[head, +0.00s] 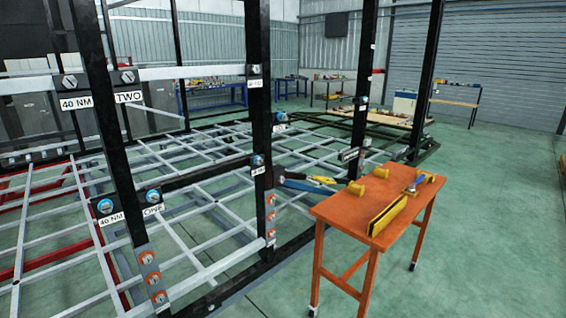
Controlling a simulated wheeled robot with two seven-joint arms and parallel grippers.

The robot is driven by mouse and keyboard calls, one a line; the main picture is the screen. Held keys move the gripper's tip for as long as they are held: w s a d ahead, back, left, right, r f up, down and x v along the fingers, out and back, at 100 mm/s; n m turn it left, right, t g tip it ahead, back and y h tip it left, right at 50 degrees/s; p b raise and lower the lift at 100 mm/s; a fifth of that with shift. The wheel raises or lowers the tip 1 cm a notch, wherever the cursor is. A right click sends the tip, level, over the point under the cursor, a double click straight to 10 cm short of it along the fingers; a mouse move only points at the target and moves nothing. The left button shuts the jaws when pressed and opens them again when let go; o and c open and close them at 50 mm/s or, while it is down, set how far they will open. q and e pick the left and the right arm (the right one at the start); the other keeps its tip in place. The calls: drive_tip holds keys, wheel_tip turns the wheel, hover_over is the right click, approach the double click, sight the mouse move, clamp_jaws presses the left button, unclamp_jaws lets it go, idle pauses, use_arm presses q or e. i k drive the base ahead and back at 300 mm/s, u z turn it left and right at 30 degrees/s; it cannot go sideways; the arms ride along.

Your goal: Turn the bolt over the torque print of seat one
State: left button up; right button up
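The label reading "40 NM" (111,219) and the label reading "ONE" (152,210) are on the lower dark crossbar at the left. A blue-ringed bolt (105,206) sits directly over the "40 NM" print of seat one. A second blue-ringed bolt (153,195) sits over the "ONE" label. Above them is another pair of labels, "40 NM" (76,103) and "TWO" (129,97), with a grey bolt (70,81) over the upper "40 NM". Neither of my grippers is in view, so what they hold cannot be seen.
An orange table (350,212) stands right of the frame, carrying yellow blocks and a blue-and-grey tool (415,183). A long dark-and-blue item (305,185) shows at its left edge. Black upright posts (258,120) rise from the chassis. Green floor is clear at right.

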sight(257, 160)
drive_tip(key=u, duration=0.25)
drive_tip(key=k, duration=0.6)
drive_tip(key=u, duration=0.55)
drive_tip(key=k, duration=0.7)
drive_tip(key=z, duration=0.4)
drive_tip(key=i, duration=0.65)
drive_tip(key=z, duration=0.65)
drive_tip(key=i, duration=0.9)
drive_tip(key=u, duration=0.9)
drive_tip(key=i, duration=0.55)
drive_tip(key=u, duration=0.65)
